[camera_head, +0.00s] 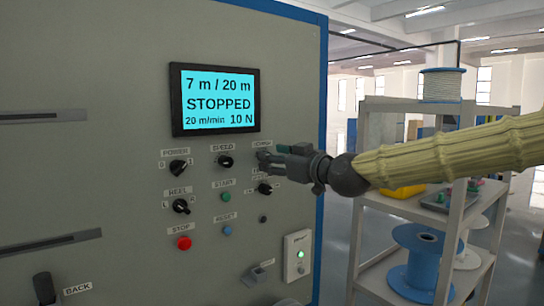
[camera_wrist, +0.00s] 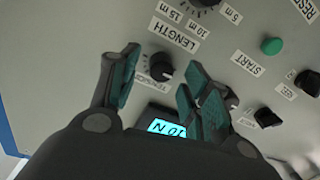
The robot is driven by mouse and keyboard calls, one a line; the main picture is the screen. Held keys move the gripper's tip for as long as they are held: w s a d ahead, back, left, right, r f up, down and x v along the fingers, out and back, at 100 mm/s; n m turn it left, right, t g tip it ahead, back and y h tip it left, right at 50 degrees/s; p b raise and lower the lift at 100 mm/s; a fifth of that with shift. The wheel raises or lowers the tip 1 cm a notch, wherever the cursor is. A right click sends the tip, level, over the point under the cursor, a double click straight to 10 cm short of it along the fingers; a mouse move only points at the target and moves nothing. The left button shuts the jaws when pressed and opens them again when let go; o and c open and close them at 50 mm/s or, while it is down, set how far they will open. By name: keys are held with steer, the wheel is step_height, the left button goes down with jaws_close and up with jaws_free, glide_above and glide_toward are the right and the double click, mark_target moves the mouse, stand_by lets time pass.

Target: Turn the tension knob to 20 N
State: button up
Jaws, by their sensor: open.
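The tension knob (camera_wrist: 162,70) is a small round dark knob on the grey panel, seen in the wrist view with its partly covered label beside it. My gripper (camera_wrist: 160,62) is open, with one finger on each side of the knob in that view. Contact with the knob cannot be made out. In the head view my gripper (camera_head: 268,159) comes in from the right, close to the panel, and largely hides the knob. The display (camera_head: 217,100) reads 7 m / 20 m, STOPPED, 20 m/min and 10 N. It shows upside down in the wrist view (camera_wrist: 168,127).
The speed knob (camera_head: 225,161) is left of my gripper and the length knob (camera_head: 265,189) just below it. The green start button (camera_head: 226,197), blue reset button (camera_head: 227,230) and red stop button (camera_head: 184,243) are lower. A shelf (camera_head: 400,105) with reels stands right, behind my arm.

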steer(key=shift+x, duration=0.85)
steer(key=c, duration=1)
steer(key=shift+c, duration=0.2)
steer(key=shift+d+m, duration=0.1)
steer(key=shift+m, duration=0.4)
steer(key=m+b, duration=0.4)
steer(key=m, duration=0.7)
steer(key=shift+t+b, duration=0.4)
steer(key=shift+r, duration=0.1)
